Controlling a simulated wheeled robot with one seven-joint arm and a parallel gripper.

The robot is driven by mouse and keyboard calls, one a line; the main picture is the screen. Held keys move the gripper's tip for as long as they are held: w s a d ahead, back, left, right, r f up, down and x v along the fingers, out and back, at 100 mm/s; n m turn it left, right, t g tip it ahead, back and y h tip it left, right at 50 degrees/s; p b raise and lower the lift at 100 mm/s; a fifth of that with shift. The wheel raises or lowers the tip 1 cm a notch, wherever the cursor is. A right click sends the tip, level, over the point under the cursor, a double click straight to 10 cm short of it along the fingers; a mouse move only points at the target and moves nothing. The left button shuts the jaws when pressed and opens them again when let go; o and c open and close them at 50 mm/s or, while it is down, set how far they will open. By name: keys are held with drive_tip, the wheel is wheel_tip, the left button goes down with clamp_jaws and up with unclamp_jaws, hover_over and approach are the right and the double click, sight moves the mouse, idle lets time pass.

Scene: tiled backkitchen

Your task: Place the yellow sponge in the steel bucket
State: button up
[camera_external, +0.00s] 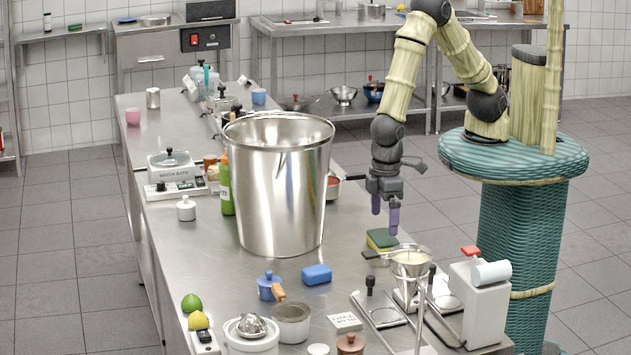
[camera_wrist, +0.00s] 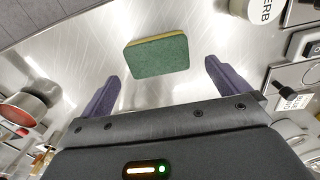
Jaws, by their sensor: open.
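The yellow sponge (camera_external: 381,240) with a green top lies flat on the steel table near its right edge. In the wrist view the sponge (camera_wrist: 157,55) shows its green face and a thin yellow edge, ahead of and between my fingers. The steel bucket (camera_external: 280,185) stands upright on the table, left of the sponge; its inner floor is hidden. My gripper (camera_external: 385,222) is open and empty, pointing down just above the sponge. In the wrist view its two purple fingers (camera_wrist: 163,85) are spread apart, with a gap to the sponge.
A funnel on a stand (camera_external: 411,265) and a white device (camera_external: 480,300) stand close in front of the sponge. A blue block (camera_external: 317,274) and blue pot (camera_external: 269,287) lie before the bucket. A green bottle (camera_external: 226,190) is beside its left side. Table between bucket and sponge is clear.

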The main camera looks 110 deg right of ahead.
sight(383, 236)
drive_tip(key=shift+d+f+p, duration=0.2)
drive_tip(key=shift+f+p, duration=0.7)
drive_tip(key=shift+f, duration=1.55)
drive_tip(key=c, duration=0.9)
drive_tip(key=shift+r, duration=0.1)
wheel_tip(383, 236, up, 10)
drive_tip(key=shift+f+b, duration=0.1)
drive_tip(key=shift+b, duration=1)
